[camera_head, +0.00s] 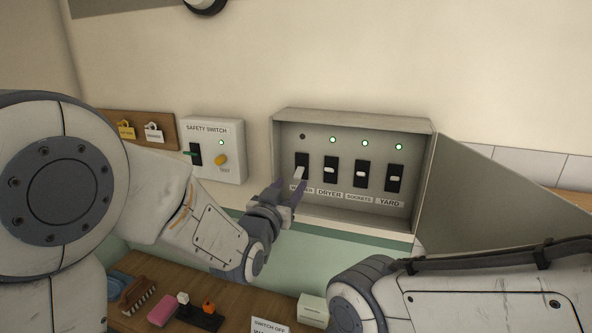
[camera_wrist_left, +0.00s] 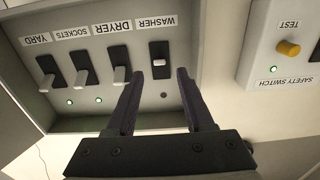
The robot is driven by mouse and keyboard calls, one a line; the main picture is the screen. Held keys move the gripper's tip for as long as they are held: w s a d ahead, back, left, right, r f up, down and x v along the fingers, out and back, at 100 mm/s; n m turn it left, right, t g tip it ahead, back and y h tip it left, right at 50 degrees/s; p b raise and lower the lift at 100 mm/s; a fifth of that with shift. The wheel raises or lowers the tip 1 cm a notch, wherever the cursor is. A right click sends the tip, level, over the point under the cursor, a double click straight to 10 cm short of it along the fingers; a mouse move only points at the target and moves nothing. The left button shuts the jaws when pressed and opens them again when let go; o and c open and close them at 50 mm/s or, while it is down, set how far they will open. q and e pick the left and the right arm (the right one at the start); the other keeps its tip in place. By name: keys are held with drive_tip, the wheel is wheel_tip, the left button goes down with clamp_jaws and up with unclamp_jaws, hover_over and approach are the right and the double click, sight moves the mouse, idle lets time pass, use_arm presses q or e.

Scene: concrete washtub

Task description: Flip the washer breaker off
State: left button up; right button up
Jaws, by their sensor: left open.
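The washer breaker (camera_head: 299,172) is the leftmost switch in the open grey breaker box (camera_head: 354,117). Its white lever sits low on its black plate and the lamp above it is dark. In the left wrist view, which is upside down, the washer breaker (camera_wrist_left: 159,61) has its lever set differently from its neighbours. My left gripper (camera_head: 290,187) is open just below and in front of it, partly covering the WASHER label. In the wrist view its fingers (camera_wrist_left: 159,75) stand either side of the switch, holding nothing. My right gripper is out of the picture.
The dryer (camera_head: 331,171), sockets (camera_head: 361,174) and yard (camera_head: 395,178) breakers have green lamps lit. A safety switch box (camera_head: 213,150) is close on the left. The box's open door (camera_head: 485,190) stands at right. Small items lie on the wooden shelf (camera_head: 150,265) below.

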sight(297, 176)
use_arm(q)
drive_tip(key=p+x, duration=0.2)
drive_tip(key=x, duration=0.3)
clamp_jaws()
